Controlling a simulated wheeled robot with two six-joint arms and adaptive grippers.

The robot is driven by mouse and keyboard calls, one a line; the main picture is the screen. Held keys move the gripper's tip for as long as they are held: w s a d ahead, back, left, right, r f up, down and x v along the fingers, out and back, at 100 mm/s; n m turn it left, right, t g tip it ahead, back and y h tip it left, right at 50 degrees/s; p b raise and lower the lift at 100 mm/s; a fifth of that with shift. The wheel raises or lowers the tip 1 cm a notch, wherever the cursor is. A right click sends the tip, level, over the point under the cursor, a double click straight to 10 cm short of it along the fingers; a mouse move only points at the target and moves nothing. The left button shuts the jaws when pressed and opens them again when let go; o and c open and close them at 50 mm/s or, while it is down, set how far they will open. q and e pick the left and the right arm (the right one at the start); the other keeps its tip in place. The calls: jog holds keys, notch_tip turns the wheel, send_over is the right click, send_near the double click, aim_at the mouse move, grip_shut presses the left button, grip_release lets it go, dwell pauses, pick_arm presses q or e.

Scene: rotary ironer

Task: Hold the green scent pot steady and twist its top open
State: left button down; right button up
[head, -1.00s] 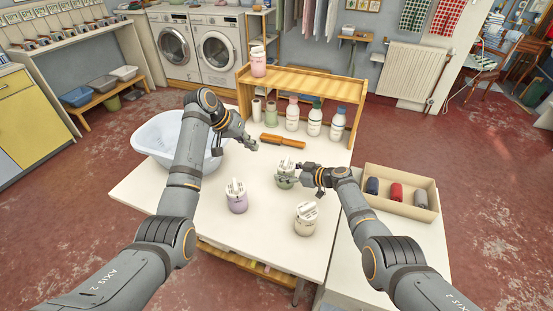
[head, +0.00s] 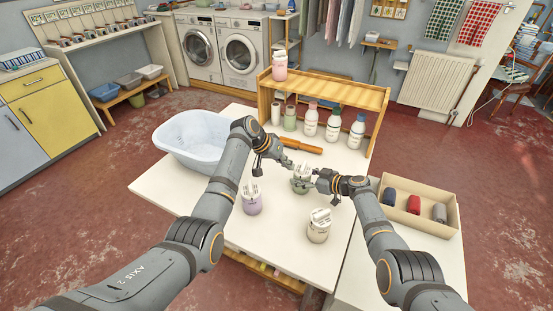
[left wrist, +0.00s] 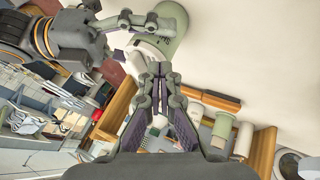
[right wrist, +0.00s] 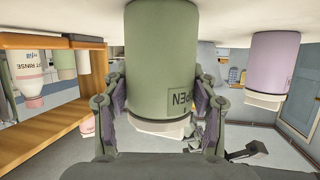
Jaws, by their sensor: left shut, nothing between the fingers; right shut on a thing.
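The green scent pot (head: 300,187) stands upright on the white table, with its whitish top (head: 302,172) uppermost. My right gripper (head: 313,182) is shut on the pot's body from the right. In the right wrist view the fingers press both sides of the green pot (right wrist: 160,55), whose lettering appears upside down. My left gripper (head: 288,163) is shut and empty, just up and left of the top. In the left wrist view its fingertips (left wrist: 160,70) are together, close to the pot (left wrist: 168,42); whether they touch the top is unclear.
A lilac pot (head: 252,204) and a cream pot (head: 319,232) stand nearer the front. A wooden-handled tool (head: 300,146) lies behind the green pot. A pale basin (head: 190,137) is at the left, a wooden shelf (head: 335,92) with bottles at the back, an open box (head: 449,220) at the right.

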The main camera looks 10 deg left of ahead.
aim_at(303, 173)
pick_arm(q)
jog(key=shift+s+d, duration=0.2)
jog(key=shift+d, duration=0.7)
jog(key=shift+s+d, duration=0.25)
jog(key=shift+d, duration=0.25)
jog(key=shift+s+d, duration=0.3)
jog(key=shift+d, duration=0.05)
jog(key=shift+s+d, duration=0.2)
jog(key=shift+d, duration=0.1)
pick_arm(e)
jog(key=shift+r, duration=0.1)
pick_arm(q)
jog(key=shift+s+d, duration=0.15)
jog(key=shift+d, duration=0.05)
pick_arm(e)
jog(key=shift+s+a, duration=0.1)
jog(key=shift+a, duration=0.05)
